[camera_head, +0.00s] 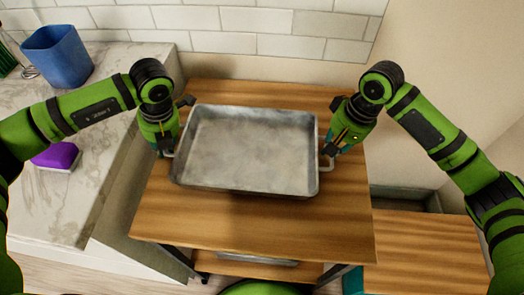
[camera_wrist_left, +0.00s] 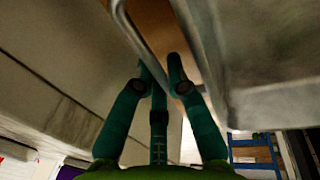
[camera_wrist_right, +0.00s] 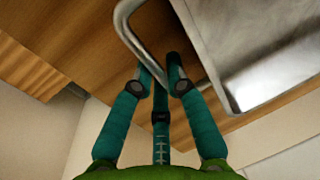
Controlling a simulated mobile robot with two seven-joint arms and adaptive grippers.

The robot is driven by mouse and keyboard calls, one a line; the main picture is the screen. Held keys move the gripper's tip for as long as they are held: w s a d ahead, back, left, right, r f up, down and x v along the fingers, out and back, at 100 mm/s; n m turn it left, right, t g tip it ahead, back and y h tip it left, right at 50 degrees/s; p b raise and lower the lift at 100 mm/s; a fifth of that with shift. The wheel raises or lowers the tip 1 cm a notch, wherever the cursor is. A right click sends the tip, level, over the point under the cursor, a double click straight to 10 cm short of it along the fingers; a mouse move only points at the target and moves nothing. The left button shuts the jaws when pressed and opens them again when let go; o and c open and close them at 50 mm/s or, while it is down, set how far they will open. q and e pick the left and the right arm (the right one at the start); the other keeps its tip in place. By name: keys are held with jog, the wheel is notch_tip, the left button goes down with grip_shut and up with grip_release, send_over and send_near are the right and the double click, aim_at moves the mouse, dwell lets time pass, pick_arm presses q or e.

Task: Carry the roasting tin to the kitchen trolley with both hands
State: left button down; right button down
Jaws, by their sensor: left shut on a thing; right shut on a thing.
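The grey metal roasting tin (camera_head: 245,150) is over the wooden top of the kitchen trolley (camera_head: 260,225), level and empty. A shadow on the wood below its front edge suggests a gap, but its height is hard to tell. My left gripper (camera_head: 165,150) is shut on the tin's left wire handle, which also shows in the left wrist view (camera_wrist_left: 135,35). My right gripper (camera_head: 331,152) is shut on the right handle, seen between the fingers in the right wrist view (camera_wrist_right: 135,35). The tin's underside is hidden in the head view.
A marble counter (camera_head: 95,75) stands left of the trolley, with a blue container (camera_head: 58,57) and a purple sponge (camera_head: 56,155) on it. A tiled wall (camera_head: 240,30) is behind. A lower wooden surface (camera_head: 425,250) is at the right. The trolley's front top is clear.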

pick_arm(q)
jog(key=shift+f, duration=0.5)
pick_arm(e)
jog(key=shift+f, duration=0.5)
pick_arm(q)
jog(key=c, duration=1.2)
grip_release()
jog(key=shift+r, duration=0.15)
jog(key=shift+c, duration=0.2)
pick_arm(e)
jog(key=c, duration=1.2)
grip_release()
jog(key=shift+r, duration=0.2)
jog(key=shift+c, duration=0.2)
pick_arm(q)
jog(key=shift+r, duration=0.1)
pick_arm(e)
jog(key=shift+r, duration=0.15)
pick_arm(q)
notch_tip(320, 180, up, 12)
jog(key=d, duration=0.2)
jog(key=shift+s+d, duration=0.15)
pick_arm(e)
notch_tip(320, 180, up, 12)
jog(key=d, duration=0.2)
jog(key=shift+s+d+f, duration=0.15)
jog(key=shift+d+f, duration=0.05)
jog(key=shift+f, duration=0.05)
